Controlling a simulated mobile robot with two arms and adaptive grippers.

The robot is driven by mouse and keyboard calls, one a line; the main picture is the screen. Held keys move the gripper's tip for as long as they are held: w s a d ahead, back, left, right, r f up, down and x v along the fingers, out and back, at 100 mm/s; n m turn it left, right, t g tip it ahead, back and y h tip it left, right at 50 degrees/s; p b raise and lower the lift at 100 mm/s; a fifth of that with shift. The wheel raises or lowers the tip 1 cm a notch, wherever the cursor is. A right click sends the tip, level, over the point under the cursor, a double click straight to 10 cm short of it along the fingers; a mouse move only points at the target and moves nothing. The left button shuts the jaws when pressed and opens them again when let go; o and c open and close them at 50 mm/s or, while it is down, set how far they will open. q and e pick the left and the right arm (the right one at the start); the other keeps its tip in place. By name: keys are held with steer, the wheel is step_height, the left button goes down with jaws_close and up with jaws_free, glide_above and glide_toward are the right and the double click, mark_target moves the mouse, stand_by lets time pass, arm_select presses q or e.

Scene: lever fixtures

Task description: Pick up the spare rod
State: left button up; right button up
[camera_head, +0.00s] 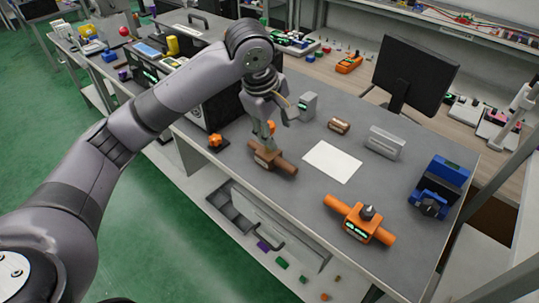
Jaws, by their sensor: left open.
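My left gripper (268,136) is open and points down, just above a brown bar-shaped piece (284,166) with a lighter block at its middle. The fingers overlap the block's top in the picture, so I cannot tell whether they touch it. An orange knob shows between the fingers. A short brown cylinder (339,126) lies apart on the table, behind the white sheet. I cannot tell for sure which brown piece is the spare rod. My right gripper is not in view.
On the grey table (300,215) are a white sheet (332,161), an orange fixture (361,222), a grey block (384,143), a blue device (440,187) and a small orange knob (216,141). A black monitor (414,73) stands behind. The front middle of the table is clear.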

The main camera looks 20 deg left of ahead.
arm_select(q)
glide_above(288, 166)
steer(key=s, duration=0.1)
steer(key=f, duration=0.7)
steer(key=a+f, duration=0.1)
steer(key=f, duration=0.2)
steer(key=shift+f+p, duration=0.15)
steer(key=shift+p, duration=0.25)
steer(key=x, duration=0.3)
steer(key=p+x, duration=0.1)
steer(key=shift+s+d+f, duration=0.3)
steer(key=shift+f, duration=0.1)
steer(key=shift+w+f, duration=0.15)
steer(key=shift+f, duration=0.25)
jaws_close()
